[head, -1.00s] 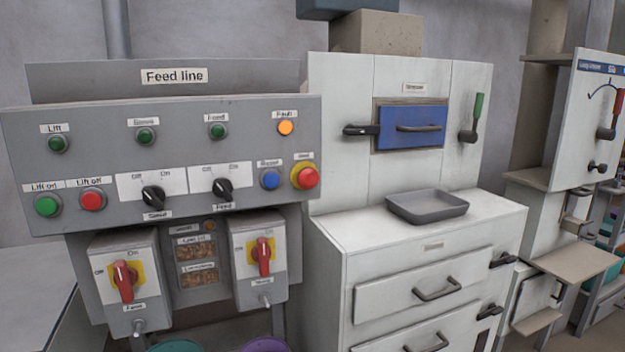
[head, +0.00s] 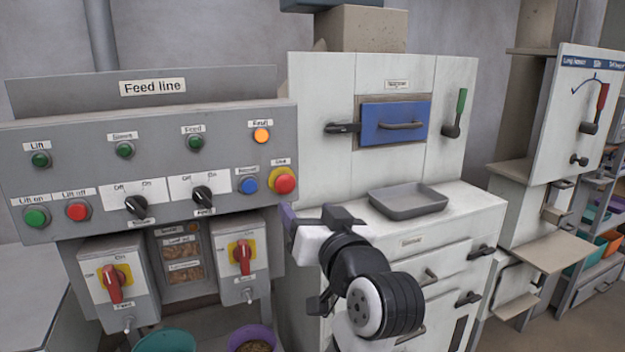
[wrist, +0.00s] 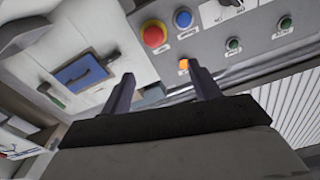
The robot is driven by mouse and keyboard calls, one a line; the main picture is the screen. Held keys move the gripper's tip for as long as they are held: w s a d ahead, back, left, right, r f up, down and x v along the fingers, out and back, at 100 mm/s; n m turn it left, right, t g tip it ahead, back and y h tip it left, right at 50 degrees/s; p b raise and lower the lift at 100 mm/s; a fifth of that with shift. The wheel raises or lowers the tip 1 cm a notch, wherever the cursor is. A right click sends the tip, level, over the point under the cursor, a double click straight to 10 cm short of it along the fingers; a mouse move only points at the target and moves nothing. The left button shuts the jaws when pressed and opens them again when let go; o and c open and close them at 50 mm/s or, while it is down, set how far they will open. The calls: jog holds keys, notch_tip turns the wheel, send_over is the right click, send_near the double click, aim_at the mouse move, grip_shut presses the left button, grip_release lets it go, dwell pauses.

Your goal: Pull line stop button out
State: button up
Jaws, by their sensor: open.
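The line stop button (head: 285,180) is a red mushroom button on a yellow ring at the right end of the Feed line panel (head: 80,185). In the wrist view the red button (wrist: 154,35) shows near the top, beyond and above my fingertips. My gripper (wrist: 163,78) is open, with nothing between its two dark fingers. In the head view my gripper (head: 288,215) is just below the button and apart from it, partly hidden by my wrist. Whether the button is pushed in or out I cannot tell.
Beside the button are the blue button (head: 249,185) and the lit orange Fault lamp (head: 262,136). A red rotary switch (head: 242,257) sits below. To the right stands a white cabinet with a blue door (head: 395,121) and a grey tray (head: 408,202).

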aim_at(286, 183)
jog(key=p+x, duration=0.1)
jog(key=x, duration=0.3)
jog(key=p+x, duration=0.1)
jog(key=x, duration=0.4)
jog(key=f+p+x, duration=0.1)
jog(key=x, duration=0.3)
jog(key=shift+w+d, duration=0.3)
jog(key=shift+d, duration=0.05)
